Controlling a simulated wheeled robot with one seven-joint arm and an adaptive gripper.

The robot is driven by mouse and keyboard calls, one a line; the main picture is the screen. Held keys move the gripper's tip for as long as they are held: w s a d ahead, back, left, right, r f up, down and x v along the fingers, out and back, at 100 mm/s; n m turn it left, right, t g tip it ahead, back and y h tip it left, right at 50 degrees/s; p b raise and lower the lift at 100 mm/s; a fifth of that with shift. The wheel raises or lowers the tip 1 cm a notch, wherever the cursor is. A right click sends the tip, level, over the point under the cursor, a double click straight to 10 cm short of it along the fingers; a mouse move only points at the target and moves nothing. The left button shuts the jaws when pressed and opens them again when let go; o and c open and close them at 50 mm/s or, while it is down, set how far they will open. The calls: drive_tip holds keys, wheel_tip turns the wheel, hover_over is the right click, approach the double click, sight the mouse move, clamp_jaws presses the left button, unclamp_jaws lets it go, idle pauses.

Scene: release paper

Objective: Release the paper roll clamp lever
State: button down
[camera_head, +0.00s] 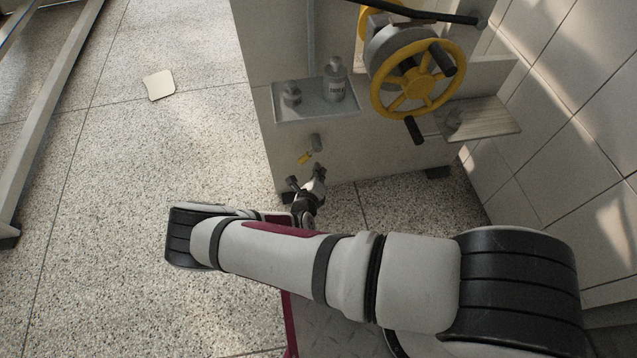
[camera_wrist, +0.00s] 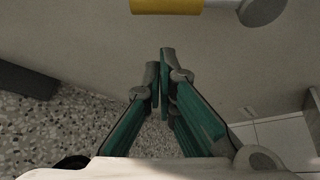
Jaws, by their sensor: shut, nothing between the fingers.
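The clamp lever (camera_head: 305,157) has a yellow grip and a grey pivot (camera_head: 316,142). It sits low on the front of the pale machine cabinet, below a small metal shelf. In the wrist view the yellow grip (camera_wrist: 167,6) is at the top edge, partly cut off, with the grey pivot (camera_wrist: 262,9) to its right. My gripper (camera_wrist: 160,66) is shut and empty, its fingertips close together below the yellow grip in the picture and apart from it. In the head view my gripper (camera_head: 306,178) is just below the lever, near the cabinet's lower edge. No paper roll can be made out.
The metal shelf (camera_head: 283,113) holds a bottle (camera_head: 335,80) and a small grey object (camera_head: 291,94). A tiled wall closes the right side.

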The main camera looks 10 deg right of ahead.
drive_tip(key=shift+w+a+r+b, duration=0.25)
drive_tip(key=shift+a+r+b, duration=0.05)
drive_tip(key=shift+a+r, duration=0.65)
drive_tip(key=shift+w+a+r+p, duration=0.15)
drive_tip(key=shift+a+r+p, duration=0.3)
drive_tip(key=shift+a+p, duration=0.15)
drive_tip(key=shift+a, duration=0.1)
drive_tip(key=shift+f, duration=0.1)
